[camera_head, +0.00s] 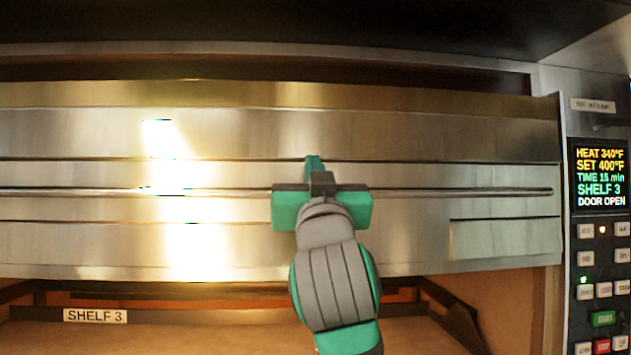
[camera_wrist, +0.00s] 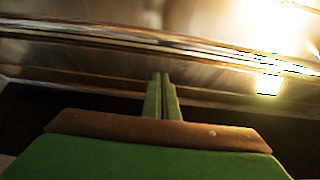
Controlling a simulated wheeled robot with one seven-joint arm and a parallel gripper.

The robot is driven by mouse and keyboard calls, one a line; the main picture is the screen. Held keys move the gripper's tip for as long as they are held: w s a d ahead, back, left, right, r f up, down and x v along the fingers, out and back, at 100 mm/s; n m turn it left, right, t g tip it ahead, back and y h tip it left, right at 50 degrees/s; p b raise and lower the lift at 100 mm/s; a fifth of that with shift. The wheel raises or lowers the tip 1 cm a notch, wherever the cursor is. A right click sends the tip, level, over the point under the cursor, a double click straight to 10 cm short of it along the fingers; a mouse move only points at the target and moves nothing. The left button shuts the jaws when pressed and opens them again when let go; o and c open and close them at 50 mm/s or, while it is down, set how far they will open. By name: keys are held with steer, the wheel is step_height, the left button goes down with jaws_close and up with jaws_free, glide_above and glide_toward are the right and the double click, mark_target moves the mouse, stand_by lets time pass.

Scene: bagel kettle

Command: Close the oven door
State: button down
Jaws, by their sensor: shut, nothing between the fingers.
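The oven door (camera_head: 420,240) is a wide brushed-metal panel that spans most of the head view. A long thin horizontal handle bar (camera_head: 470,191) runs across it. Below its lower edge an opening shows, and the display reads DOOR OPEN. My gripper (camera_head: 314,165) is in front of the door at the handle's height. Its fingers are shut and empty. In the wrist view the shut fingers (camera_wrist: 161,78) point at the metal bar (camera_wrist: 120,42), close to it. I cannot tell whether they touch it.
A control panel (camera_head: 600,230) with a display (camera_head: 599,177) and several buttons stands at the right. A shelf marked SHELF 3 (camera_head: 95,316) lies below the door. A dark overhang (camera_head: 280,22) crosses the top.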

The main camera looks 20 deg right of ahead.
steer(key=shift+w+d+f, duration=0.1)
steer(key=shift+w+f, duration=0.35)
steer(key=shift+f, duration=0.4)
steer(key=shift+w+d+f, duration=0.1)
steer(key=shift+w+f, duration=0.3)
steer(key=shift+f, duration=0.45)
